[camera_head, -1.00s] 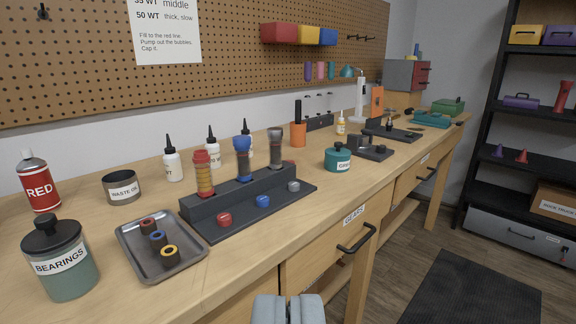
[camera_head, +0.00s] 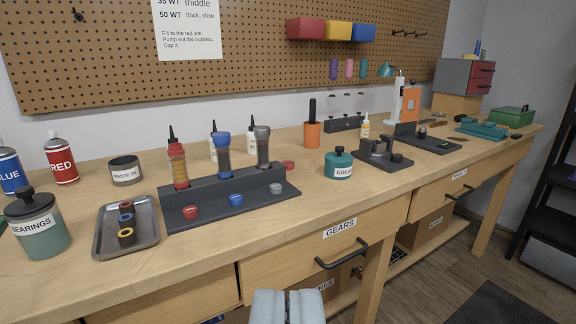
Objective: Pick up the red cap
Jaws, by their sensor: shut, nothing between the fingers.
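A small round red cap (camera_head: 191,212) sits on the front ledge of the black stand (camera_head: 260,208), left of a blue cap (camera_head: 236,200) and a grey cap (camera_head: 275,188). Another small red round piece (camera_head: 289,165) lies on the bench behind the stand's right end. The stand holds a red tube (camera_head: 178,167), a blue-topped tube (camera_head: 223,156) and a grey-topped tube (camera_head: 262,147) upright. My gripper (camera_head: 287,292) is at the bottom middle, shut and empty, in front of the bench and apart from the red cap.
A metal tray (camera_head: 105,240) with several ringed parts and a bearings jar (camera_head: 37,222) stand left of the stand. A teal grease jar (camera_head: 338,164) and an orange cup (camera_head: 312,133) stand to its right. A drawer handle (camera_head: 342,255) juts from the bench front.

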